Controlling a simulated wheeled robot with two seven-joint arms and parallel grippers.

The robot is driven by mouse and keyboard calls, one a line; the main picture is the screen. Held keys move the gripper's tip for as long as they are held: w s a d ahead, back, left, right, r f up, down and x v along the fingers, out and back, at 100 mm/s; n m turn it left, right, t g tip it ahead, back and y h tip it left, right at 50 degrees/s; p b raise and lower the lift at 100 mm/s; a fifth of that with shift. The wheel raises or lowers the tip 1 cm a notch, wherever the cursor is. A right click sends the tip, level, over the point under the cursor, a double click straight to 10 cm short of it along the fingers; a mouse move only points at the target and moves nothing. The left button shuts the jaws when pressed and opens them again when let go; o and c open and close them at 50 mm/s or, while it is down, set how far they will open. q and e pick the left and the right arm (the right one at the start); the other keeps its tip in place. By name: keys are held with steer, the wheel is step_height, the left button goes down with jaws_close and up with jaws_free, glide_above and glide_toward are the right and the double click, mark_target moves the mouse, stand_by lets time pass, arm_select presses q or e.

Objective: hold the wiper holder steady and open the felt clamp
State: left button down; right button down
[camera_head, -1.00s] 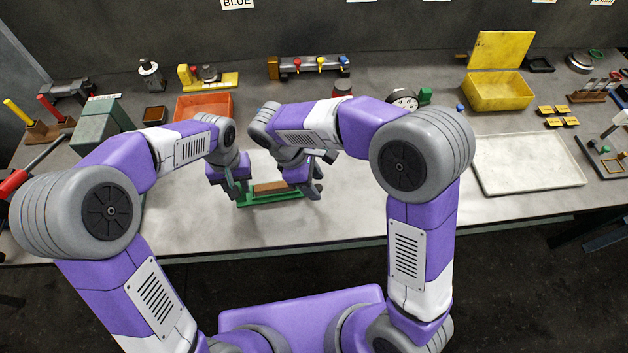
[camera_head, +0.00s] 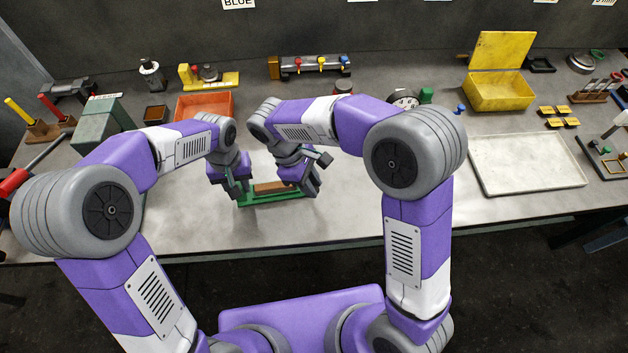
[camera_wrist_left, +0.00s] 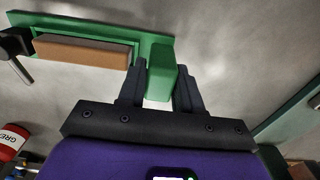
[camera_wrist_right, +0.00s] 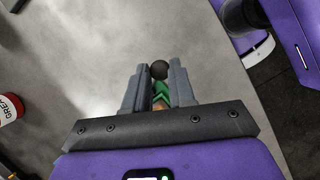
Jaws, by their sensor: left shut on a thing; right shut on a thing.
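The green wiper holder (camera_head: 278,198) lies on the bench in front of my arms, with a brown felt strip (camera_head: 268,187) along it. In the left wrist view the holder (camera_wrist_left: 160,25) and strip (camera_wrist_left: 82,51) show more clearly. My left gripper (camera_head: 236,190) is shut on the green block (camera_wrist_left: 162,78) at the holder's left end. My right gripper (camera_head: 309,182) is at the other end, tilted. In the right wrist view its fingers close around a dark round knob (camera_wrist_right: 159,69), seemingly the clamp's handle. Green shows below the knob; the clamp itself is mostly hidden.
An orange-red bin (camera_head: 205,107) stands behind my left arm, and a green-grey box (camera_head: 102,130) to its left. A pale tray (camera_head: 528,163) lies at right, below an open yellow box (camera_head: 498,92). The bench front is clear.

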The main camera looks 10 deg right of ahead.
steer(key=shift+a, duration=0.1)
steer(key=c, duration=0.9)
jaws_free()
steer(key=shift+c, duration=0.2)
steer(key=v, duration=1.2)
steer(key=shift+w, duration=0.1)
arm_select(q)
steer(key=c, duration=0.7)
jaws_free()
steer(key=shift+r, duration=0.1)
